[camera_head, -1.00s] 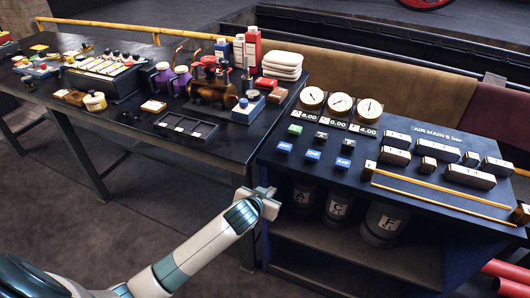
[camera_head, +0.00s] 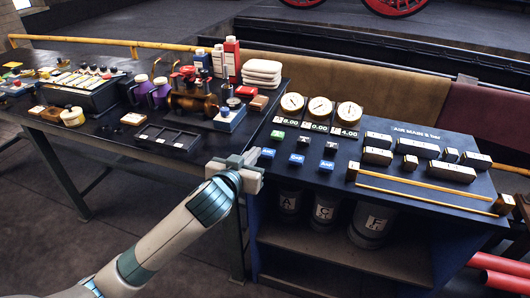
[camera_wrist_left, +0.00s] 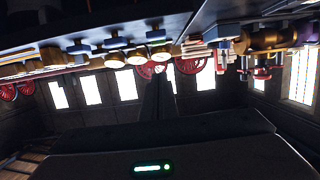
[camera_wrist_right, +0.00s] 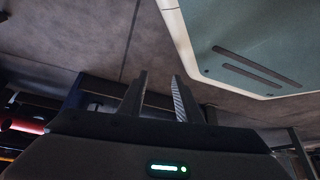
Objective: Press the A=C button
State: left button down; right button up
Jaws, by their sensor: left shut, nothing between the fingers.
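Three blue-topped buttons stand in the front row of the dark sloped panel (camera_head: 300,190): a left one (camera_head: 267,152), a middle one (camera_head: 296,158) and a right one (camera_head: 326,164). Their labels are too small to read, so I cannot tell which is A=C. Behind them are a green button (camera_head: 277,135) and two dark ones (camera_head: 303,140). My left gripper (camera_head: 256,157) is shut and empty at the panel's left front edge, close beside the left blue button; contact cannot be told. Its shut fingers (camera_wrist_left: 158,92) show in the left wrist view. My right gripper (camera_wrist_right: 161,75) is open and empty.
Three gauges (camera_head: 320,107) stand behind the buttons. Metal blocks and brass rods (camera_head: 425,188) lie to the right. Canisters (camera_head: 325,208) marked A, C and F sit below the panel. A crowded workbench (camera_head: 110,142) adjoins on the left.

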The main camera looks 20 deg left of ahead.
aim_at(268, 154)
pick_arm(q)
jog(key=shift+w, duration=0.1)
